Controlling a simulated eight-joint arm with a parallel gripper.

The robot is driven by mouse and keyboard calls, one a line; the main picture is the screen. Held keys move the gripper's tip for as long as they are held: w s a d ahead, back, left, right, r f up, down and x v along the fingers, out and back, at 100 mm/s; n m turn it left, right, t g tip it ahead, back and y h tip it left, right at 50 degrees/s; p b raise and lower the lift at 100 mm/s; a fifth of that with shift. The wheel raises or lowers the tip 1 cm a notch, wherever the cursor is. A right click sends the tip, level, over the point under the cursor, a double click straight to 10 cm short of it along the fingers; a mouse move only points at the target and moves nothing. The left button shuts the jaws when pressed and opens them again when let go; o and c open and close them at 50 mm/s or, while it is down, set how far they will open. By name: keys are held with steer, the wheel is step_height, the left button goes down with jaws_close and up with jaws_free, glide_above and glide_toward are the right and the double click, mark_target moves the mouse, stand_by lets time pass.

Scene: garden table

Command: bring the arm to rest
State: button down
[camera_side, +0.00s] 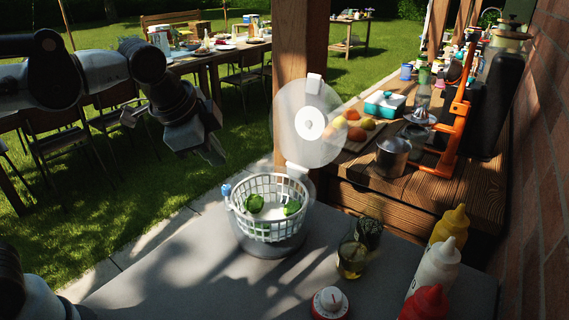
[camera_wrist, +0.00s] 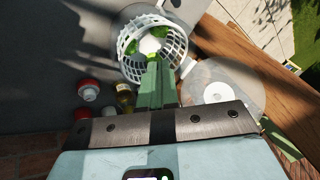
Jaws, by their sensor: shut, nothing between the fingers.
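My gripper (camera_side: 213,153) hangs in the air to the upper left of the white basket, apart from it, over the grass side of the grey table (camera_side: 150,270). Its fingers are shut and hold nothing; in the wrist view the green fingers (camera_wrist: 157,84) lie together, pointing toward the basket. My arm reaches in from the left in the side view.
A white basket (camera_side: 268,230) with green pieces inside stands on the grey table, its round clear lid (camera_side: 308,124) raised behind it. A glass jar (camera_side: 352,258), a red-and-white timer (camera_side: 329,303) and squeeze bottles (camera_side: 437,265) stand to its right. A wooden post rises behind.

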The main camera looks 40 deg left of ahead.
steer(key=s+a+f+n+t, duration=0.1)
steer(key=s+a+f+n, duration=0.2)
steer(key=s+f+n, duration=0.2)
step_height(320, 180, down, 2)
steer(key=n, duration=0.4)
steer(key=shift+s+a+n+t, duration=0.15)
steer(key=shift+a+n+t, duration=0.15)
steer(key=shift+a+n, duration=0.1)
stand_by(0.7)
